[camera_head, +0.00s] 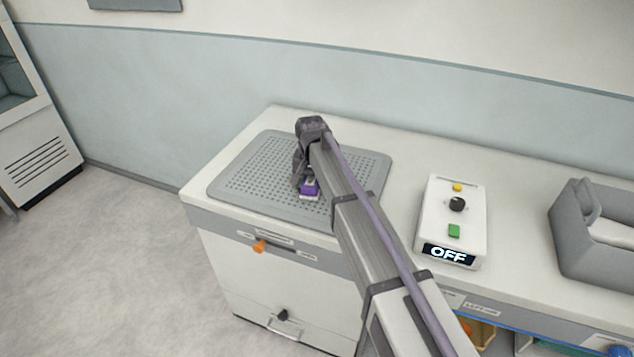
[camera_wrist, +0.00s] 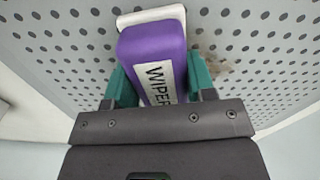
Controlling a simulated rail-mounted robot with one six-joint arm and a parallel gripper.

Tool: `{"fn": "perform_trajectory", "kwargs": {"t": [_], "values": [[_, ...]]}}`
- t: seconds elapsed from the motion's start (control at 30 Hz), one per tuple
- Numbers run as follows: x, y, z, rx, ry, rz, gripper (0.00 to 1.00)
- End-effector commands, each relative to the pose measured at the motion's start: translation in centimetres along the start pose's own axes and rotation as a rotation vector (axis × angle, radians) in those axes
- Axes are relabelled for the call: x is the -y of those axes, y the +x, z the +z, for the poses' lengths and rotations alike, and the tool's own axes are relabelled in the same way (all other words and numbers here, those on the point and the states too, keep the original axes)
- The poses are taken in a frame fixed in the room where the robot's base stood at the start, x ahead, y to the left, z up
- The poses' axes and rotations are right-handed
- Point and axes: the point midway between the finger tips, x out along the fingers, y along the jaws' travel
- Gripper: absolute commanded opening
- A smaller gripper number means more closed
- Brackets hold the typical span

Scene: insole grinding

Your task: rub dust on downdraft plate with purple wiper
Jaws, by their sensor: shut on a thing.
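The purple wiper (camera_head: 309,189) has a white base and is over the grey perforated downdraft plate (camera_head: 252,165) on the bench. In the wrist view the wiper (camera_wrist: 153,50) carries a label reading "WIPER" and sits between the two green fingertips. My gripper (camera_wrist: 158,85) is shut on it. In the head view my gripper (camera_head: 304,178) is over the front middle of the plate, partly hidden by my arm. A brownish dust patch (camera_wrist: 218,66) shows on the plate just right of the wiper in the wrist view. I cannot tell whether the wiper touches the plate.
A white control box (camera_head: 453,222) with a display reading "OFF" stands right of the plate. A grey bin (camera_head: 597,238) is at the far right. An orange knob (camera_head: 260,246) is on the bench front. The bench top behind the plate is clear.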

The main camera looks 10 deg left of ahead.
Motion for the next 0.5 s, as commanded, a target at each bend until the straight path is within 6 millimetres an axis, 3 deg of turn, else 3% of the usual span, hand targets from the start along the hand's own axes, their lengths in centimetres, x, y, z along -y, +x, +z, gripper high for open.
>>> {"fn": "perform_trajectory", "kwargs": {"t": [0.1, 0.37, 0.5], "values": [[1.4, -0.1, -0.3, 0.000, 0.000, 0.000, 0.20], [2.0, -0.1, -0.4, 0.000, 0.000, 0.000, 0.20], [3.4, 0.1, -0.8, 0.000, -0.001, 0.000, 0.20]]}}
